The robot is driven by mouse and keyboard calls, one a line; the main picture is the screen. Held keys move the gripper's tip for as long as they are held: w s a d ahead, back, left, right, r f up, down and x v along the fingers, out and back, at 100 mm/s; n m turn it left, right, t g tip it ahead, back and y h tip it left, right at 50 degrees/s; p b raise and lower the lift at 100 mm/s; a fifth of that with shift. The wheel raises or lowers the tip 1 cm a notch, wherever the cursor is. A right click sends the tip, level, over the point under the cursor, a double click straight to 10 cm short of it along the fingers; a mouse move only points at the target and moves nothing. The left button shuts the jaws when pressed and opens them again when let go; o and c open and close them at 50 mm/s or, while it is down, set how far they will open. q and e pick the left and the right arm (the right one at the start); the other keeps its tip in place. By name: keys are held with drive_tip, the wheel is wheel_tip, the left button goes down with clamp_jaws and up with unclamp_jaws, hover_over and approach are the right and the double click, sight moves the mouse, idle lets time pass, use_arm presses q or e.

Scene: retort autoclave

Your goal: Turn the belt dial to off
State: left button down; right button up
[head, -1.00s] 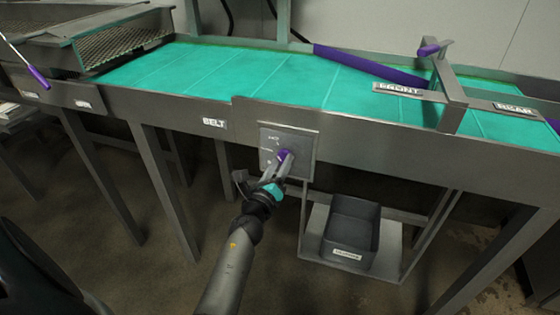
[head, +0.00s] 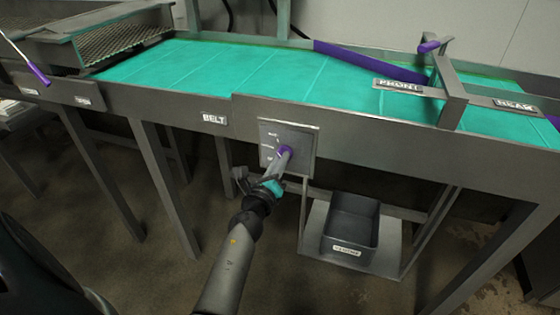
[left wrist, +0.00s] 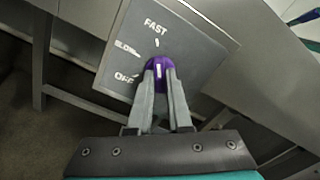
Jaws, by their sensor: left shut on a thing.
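The belt dial is a purple knob (head: 285,150) on a grey panel (head: 303,147) set in the conveyor's front side. My left gripper (head: 283,158) is shut on this knob. In the left wrist view both fingers (left wrist: 160,85) lie on either side of the purple knob (left wrist: 159,63). Its white mark stands upright in the picture, in line with the tick under FAST (left wrist: 156,25). SLOW (left wrist: 126,47) and OFF (left wrist: 124,77) are printed to the left of the knob. My right gripper is in neither view.
A BELT label (head: 214,118) is left of the panel. The teal belt (head: 250,75) runs above, with a purple bar (head: 365,64) across it. A dark bin (head: 351,225) stands on a low shelf below right. Table legs stand to the left.

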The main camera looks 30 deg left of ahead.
use_arm(q)
drive_tip(key=n+p, duration=0.4)
drive_tip(key=n, duration=1.5)
drive_tip(key=shift+n, duration=0.4)
idle(0.6)
drive_tip(key=c, duration=0.8)
unclamp_jaws()
drive_tip(key=shift+c, duration=0.2)
drive_tip(key=shift+f, duration=0.1)
drive_tip(key=p+v, duration=0.2)
drive_tip(key=v, duration=1.3)
